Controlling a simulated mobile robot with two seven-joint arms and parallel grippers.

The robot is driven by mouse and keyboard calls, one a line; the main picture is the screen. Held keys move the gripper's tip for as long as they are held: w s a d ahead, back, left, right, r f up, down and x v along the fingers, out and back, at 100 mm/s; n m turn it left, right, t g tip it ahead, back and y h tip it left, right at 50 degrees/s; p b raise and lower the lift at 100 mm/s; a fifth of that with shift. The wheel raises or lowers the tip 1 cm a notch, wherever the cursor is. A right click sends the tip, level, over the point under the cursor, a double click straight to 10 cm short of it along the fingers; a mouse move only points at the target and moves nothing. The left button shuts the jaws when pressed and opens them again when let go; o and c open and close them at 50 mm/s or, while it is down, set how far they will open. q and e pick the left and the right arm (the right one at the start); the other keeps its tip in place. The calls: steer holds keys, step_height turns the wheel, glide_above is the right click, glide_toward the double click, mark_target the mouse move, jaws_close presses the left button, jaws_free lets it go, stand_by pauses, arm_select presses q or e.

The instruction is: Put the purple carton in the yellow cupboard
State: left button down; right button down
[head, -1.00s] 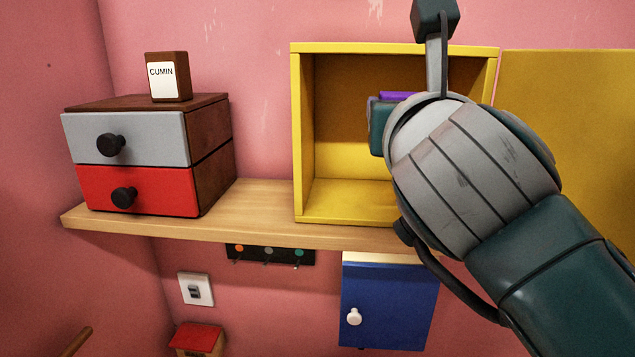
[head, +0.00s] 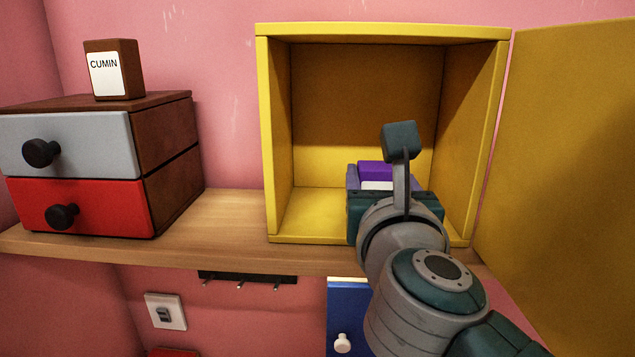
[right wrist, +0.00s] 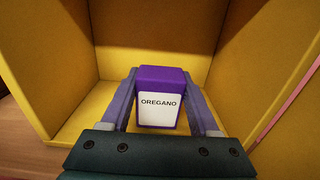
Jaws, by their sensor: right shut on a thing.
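The purple carton (head: 382,169) is inside the open yellow cupboard (head: 279,130), low down near its floor. In the right wrist view the carton (right wrist: 160,81) is upright, with a white label reading OREGANO facing me. My right gripper (right wrist: 162,98) is shut on the carton, one finger along each side. In the head view my right gripper (head: 381,178) reaches into the cupboard from the front and hides the carton's lower part. Whether the carton's base touches the cupboard floor cannot be told. My left gripper is not in view.
The yellow door (head: 560,150) stands wide open at the right. A drawer unit (head: 168,150) with a grey and a red drawer stands left on the wooden shelf (head: 225,215), with a brown CUMIN box (head: 125,68) on top. A blue cabinet (head: 345,305) is below.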

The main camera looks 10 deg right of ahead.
steer(key=shift+f, duration=0.35)
steer(key=shift+c, duration=0.7)
jaws_free()
steer(key=shift+r, duration=0.15)
steer(key=shift+r, duration=0.3)
steer(key=b+v, duration=0.3)
steer(key=v, duration=0.9)
steer(key=shift+f, duration=0.1)
